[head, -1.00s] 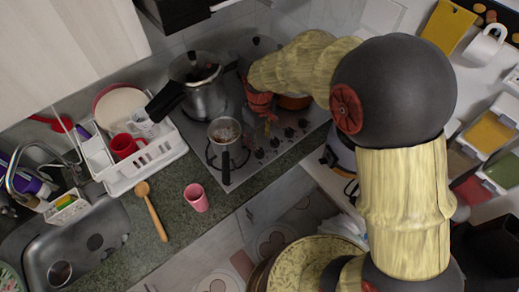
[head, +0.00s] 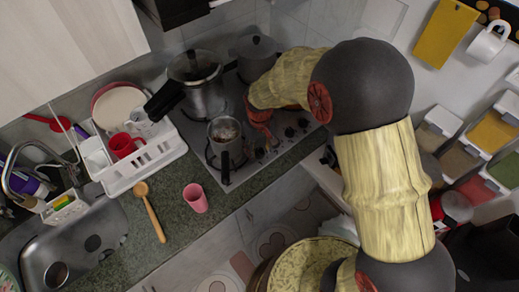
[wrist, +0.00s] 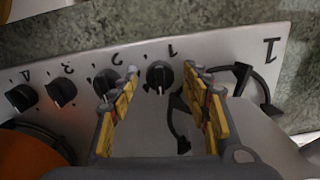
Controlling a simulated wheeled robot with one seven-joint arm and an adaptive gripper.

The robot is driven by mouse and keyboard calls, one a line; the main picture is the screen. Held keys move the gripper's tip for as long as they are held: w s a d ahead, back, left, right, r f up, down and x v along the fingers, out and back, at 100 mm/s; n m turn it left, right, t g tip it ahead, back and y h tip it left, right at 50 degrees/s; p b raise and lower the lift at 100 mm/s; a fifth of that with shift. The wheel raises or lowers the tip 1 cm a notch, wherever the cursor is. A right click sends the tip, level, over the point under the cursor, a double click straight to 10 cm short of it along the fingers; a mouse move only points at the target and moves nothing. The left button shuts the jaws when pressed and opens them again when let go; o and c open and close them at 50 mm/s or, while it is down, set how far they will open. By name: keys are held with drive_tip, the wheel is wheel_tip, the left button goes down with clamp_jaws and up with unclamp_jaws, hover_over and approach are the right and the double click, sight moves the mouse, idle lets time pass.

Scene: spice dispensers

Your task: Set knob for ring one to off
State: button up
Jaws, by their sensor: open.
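The stove's front panel shows a row of black knobs in the wrist view. The knob by the printed "1" (wrist: 160,77) is between my gripper's fingertips, its pale pointer mark facing down in the picture. My gripper (wrist: 161,70) is open, with a yellow-and-dark finger on each side of that knob; clear gaps show on both sides. Whether the fingers reach down to the knob's height I cannot tell.
The knob marked "2" (wrist: 106,80) is close to the left finger. A saucepan (head: 224,132) with a dark handle stands left of my gripper. A pressure cooker (head: 200,85) and a grey pot (head: 254,55) are behind. An orange pot (wrist: 30,155) is near the knobs.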

drive_tip(key=c, duration=0.3)
drive_tip(key=c, duration=0.8)
drive_tip(key=shift+c, duration=0.4)
drive_tip(key=shift+n, duration=0.7)
drive_tip(key=o, duration=1.2)
